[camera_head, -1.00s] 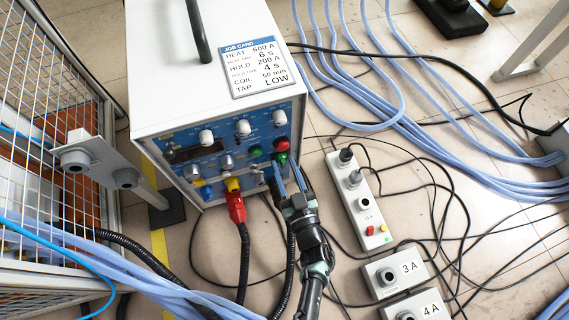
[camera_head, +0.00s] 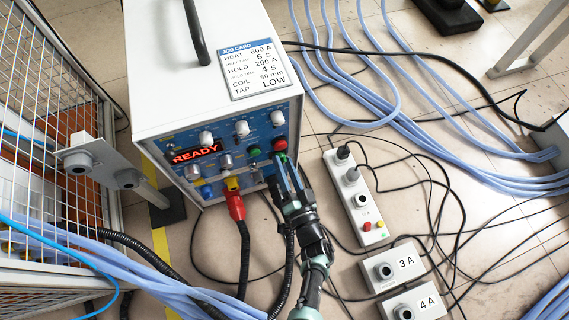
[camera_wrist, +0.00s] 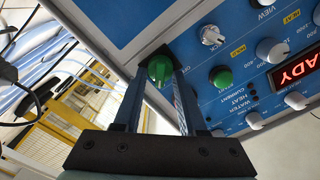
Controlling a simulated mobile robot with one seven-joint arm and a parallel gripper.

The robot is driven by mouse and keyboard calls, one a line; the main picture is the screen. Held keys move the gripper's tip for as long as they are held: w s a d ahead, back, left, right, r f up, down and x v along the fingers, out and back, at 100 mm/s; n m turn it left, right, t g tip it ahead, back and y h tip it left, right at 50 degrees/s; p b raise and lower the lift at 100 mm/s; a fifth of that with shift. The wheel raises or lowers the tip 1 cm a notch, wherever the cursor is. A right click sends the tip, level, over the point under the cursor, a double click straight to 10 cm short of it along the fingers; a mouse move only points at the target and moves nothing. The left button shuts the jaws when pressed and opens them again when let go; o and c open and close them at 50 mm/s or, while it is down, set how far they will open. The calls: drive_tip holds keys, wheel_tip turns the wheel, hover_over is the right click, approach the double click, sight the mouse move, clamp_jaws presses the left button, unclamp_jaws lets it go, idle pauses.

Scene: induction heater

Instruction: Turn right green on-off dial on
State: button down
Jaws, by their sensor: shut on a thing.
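The heater's blue control panel (camera_head: 210,140) faces me on the white box, and its display (camera_head: 195,154) reads READY in red. My gripper (camera_head: 281,166) is at the panel's lower right, below a red button (camera_head: 280,144). In the wrist view, my gripper's two fingers (camera_wrist: 160,72) are shut on a green dial (camera_wrist: 159,68), one on each side. The dial's ridge runs roughly along the fingers. A second green round control (camera_wrist: 221,77) sits beside it, outside the fingers. The fingers largely hide the gripped dial in the head view.
A red plug (camera_head: 235,205) with a black cable hangs just left of my gripper. A grey switch box (camera_head: 350,190) and boxes marked 3A (camera_head: 396,266) and 4A (camera_head: 418,303) lie to the right. A mesh fence (camera_head: 40,110) stands left. Loose cables cross the floor.

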idle(0.4)
drive_tip(key=shift+c, duration=2.4)
unclamp_jaws()
drive_tip(key=shift+s, duration=0.1)
drive_tip(key=p+v, duration=0.3)
drive_tip(key=v, duration=0.9)
drive_tip(key=shift+s, duration=0.4)
drive_tip(key=shift+d, duration=0.15)
